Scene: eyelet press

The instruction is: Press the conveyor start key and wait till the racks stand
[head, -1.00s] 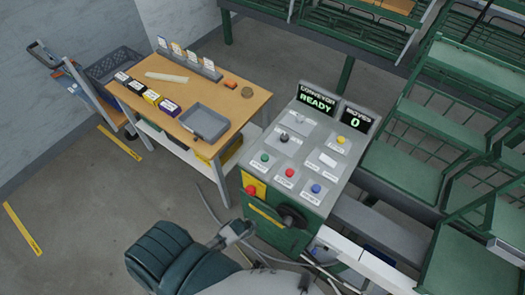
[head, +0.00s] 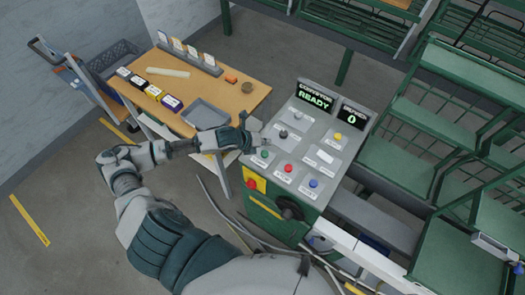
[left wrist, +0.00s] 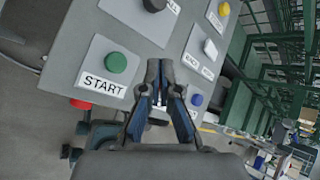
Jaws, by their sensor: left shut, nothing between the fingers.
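The conveyor start key is a green round button on the grey panel (head: 335,163), at its left side in the head view (head: 265,154). In the left wrist view the green key (left wrist: 117,62) sits above a label reading START. My left gripper (head: 254,135) is shut and empty, over the panel's left edge close to the start key. In the left wrist view its fingertips (left wrist: 160,68) point at the panel, right of the key and apart from it in the picture. The display (head: 314,95) reads CONVEYOR READY, and the counter (head: 352,116) reads 0. Green racks (head: 435,119) stand at the right.
Red (head: 289,168), blue (head: 313,183) and yellow (head: 337,136) buttons sit near the start key. A red button on a yellow plate (head: 255,180) is on the panel's front. A wooden table (head: 205,82) with a grey tray (head: 204,114) stands left of the panel.

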